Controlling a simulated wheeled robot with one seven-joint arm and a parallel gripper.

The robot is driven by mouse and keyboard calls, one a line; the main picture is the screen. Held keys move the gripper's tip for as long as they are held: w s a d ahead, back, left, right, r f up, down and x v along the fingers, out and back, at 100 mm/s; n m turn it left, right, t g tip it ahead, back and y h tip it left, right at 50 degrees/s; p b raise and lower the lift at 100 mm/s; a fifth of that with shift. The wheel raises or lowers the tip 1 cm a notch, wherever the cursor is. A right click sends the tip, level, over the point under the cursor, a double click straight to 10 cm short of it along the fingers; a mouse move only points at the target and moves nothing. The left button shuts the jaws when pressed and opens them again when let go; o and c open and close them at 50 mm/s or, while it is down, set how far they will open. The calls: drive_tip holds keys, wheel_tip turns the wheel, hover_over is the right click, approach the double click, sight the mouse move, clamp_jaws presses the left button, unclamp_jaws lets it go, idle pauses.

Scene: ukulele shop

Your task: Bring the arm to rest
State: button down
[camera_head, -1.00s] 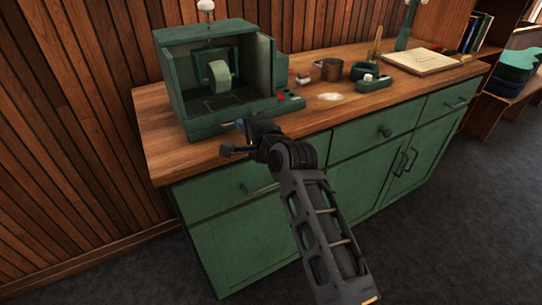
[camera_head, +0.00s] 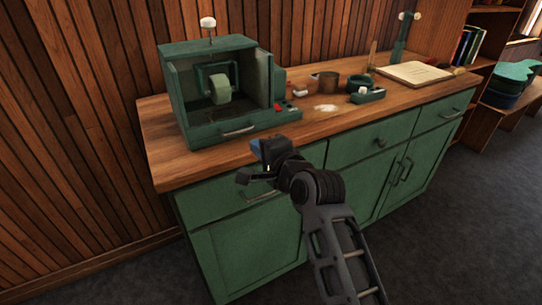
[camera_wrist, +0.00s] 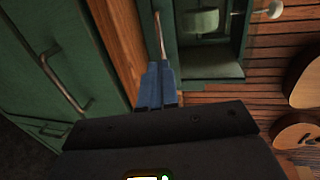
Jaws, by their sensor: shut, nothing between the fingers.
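My gripper (camera_head: 262,150) is in front of the green cabinet's near edge, below and in front of the green box on the worktop. Its blue fingers (camera_wrist: 158,84) are together and empty in the wrist view. My dark arm reaches up to it from the lower right of the head view. The fingertips look apart from the box; the exact gap to the worktop edge cannot be told.
The green open-fronted box (camera_head: 199,138) stands on the wooden worktop (camera_head: 163,164) of the green cabinet (camera_head: 250,249). Dark floor (camera_head: 440,230) is clear at the right.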

drive_tip(key=s+d+f+n+t+h, duration=0.15)
drive_tip(key=s+d+f, duration=0.25)
drive_tip(key=s+d, duration=0.4)
drive_tip(key=s+d+f+n+h, duration=0.15)
drive_tip(key=s+d+f, duration=0.35)
drive_tip(key=s, duration=0.6)
drive_tip(key=s+d+f+n+h, duration=0.15)
drive_tip(key=s+d+f, duration=0.25)
drive_tip(key=s+d, duration=0.5)
drive_tip(key=s+d+r+n+h, duration=0.1)
drive_tip(key=s+d+r+n, duration=0.1)
drive_tip(key=s, duration=0.6)
drive_tip(key=s+d+r+n+h, duration=0.2)
drive_tip(key=s+r, duration=0.3)
drive_tip(key=s, duration=0.3)
drive_tip(key=s+d+r+n+h, duration=0.1)
drive_tip(key=s+d+r+n, duration=0.1)
drive_tip(key=s, duration=0.6)
drive_tip(key=shift+s+d+r, duration=0.4)
drive_tip(key=shift+d+r, duration=0.05)
drive_tip(key=shift+r, duration=0.4)
